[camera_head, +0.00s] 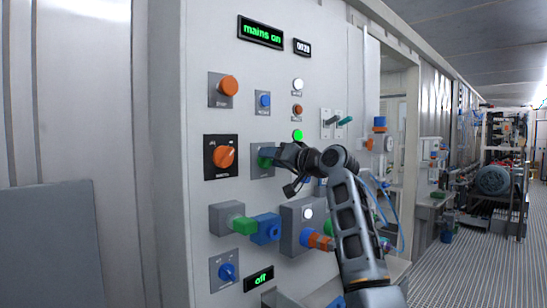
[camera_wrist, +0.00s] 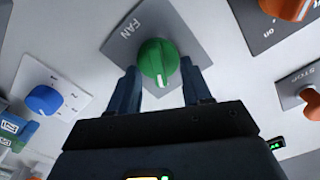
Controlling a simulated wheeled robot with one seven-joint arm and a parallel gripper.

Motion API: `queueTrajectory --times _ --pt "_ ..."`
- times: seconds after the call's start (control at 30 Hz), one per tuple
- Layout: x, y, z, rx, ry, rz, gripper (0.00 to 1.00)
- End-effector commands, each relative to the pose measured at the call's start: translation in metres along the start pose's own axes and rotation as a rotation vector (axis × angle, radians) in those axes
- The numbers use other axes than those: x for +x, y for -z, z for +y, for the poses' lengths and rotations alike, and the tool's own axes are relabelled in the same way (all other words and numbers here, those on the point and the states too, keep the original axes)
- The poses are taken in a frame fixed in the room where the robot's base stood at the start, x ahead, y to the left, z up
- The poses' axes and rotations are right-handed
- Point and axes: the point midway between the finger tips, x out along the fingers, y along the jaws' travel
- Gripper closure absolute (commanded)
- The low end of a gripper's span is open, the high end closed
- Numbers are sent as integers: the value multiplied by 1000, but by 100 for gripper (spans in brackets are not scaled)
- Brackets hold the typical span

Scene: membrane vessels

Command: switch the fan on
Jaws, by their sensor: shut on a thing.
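The fan switch is a green knob (camera_wrist: 158,62) on a grey square plate marked FAN (camera_wrist: 128,27) in the wrist view. A pale mark shows on the knob's lower part. In the head view the green knob (camera_head: 266,157) sits on its plate, partly covered by my gripper (camera_head: 280,156). In the wrist view my gripper (camera_wrist: 160,92) has one dark finger on each side of the knob and is shut on it. The knob's position words cannot be read. A green lamp (camera_head: 297,134) above the switch is bright.
An orange rotary knob (camera_head: 224,157) is close left of the fan switch. Green (camera_head: 244,225) and blue (camera_head: 266,229) blocks jut out below. A blue knob (camera_head: 227,271) is lower left. Displays read "mains on" (camera_head: 261,32) and "off" (camera_head: 259,279). A doorway opens to the right.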

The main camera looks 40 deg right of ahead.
Motion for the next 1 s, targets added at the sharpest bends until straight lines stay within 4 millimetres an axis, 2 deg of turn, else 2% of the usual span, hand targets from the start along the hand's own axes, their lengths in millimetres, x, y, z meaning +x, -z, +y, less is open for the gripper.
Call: queueTrajectory --times 0.33,0.37,0.6,0.87,1.0 --pt "0 0 1 4 0 0 82" --pt "0 0 1 4 0 0 48" --pt "0 0 0 3 0 0 26" --pt "-2 0 0 2 0 0 26" --pt "-15 -1 2 1 -1 2 26"
